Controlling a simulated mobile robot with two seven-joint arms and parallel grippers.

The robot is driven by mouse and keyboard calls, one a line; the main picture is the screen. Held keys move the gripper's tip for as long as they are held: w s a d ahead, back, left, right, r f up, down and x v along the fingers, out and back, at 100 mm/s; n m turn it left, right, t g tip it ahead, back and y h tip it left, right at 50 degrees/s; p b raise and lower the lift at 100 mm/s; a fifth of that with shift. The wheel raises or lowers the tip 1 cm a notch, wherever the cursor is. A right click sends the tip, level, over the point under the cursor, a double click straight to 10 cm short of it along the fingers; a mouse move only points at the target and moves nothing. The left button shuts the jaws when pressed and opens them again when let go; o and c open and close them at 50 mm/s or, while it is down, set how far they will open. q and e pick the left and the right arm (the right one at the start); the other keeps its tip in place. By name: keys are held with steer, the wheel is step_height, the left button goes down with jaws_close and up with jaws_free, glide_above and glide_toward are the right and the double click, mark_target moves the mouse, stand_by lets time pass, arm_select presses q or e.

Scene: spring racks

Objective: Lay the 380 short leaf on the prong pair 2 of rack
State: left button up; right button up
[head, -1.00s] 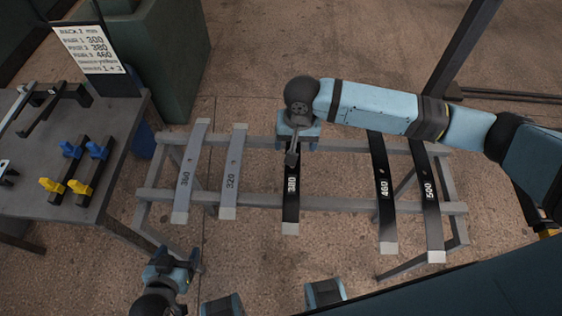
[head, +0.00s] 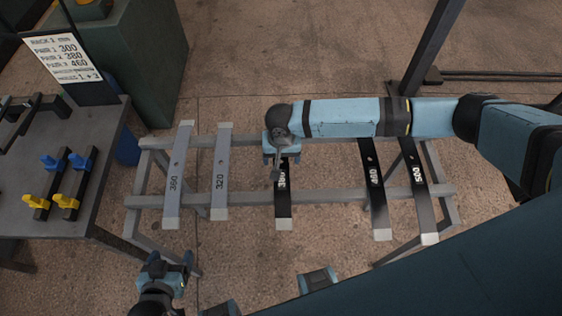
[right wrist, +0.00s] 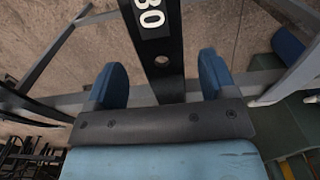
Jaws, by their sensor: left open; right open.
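The black 380 leaf (head: 284,208) lies across the grey trestle stand, its pale end toward me. My right gripper (head: 282,160) is open over the far part of this leaf in the head view and hides its far end. In the right wrist view, the black leaf (right wrist: 158,50), with part of its number and a hole, runs between the two open blue fingers (right wrist: 160,85). I cannot tell if they touch it. My left gripper (head: 170,262) is open and empty, low at the left. The prong pairs cannot be told apart clearly.
Grey leaves marked 360 (head: 174,190) and 320 (head: 220,185) lie left; black 460 (head: 375,195) and 500 (head: 421,200) lie right. A table (head: 75,215) at left bears blue-and-yellow fixtures (head: 48,185).

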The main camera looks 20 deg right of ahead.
mark_target(281, 161)
steer(key=shift+f, duration=1.45)
jaws_close()
steer(key=shift+w+a+r, duration=0.1)
steer(key=shift+r, duration=0.1)
step_height(281, 161, up, 20)
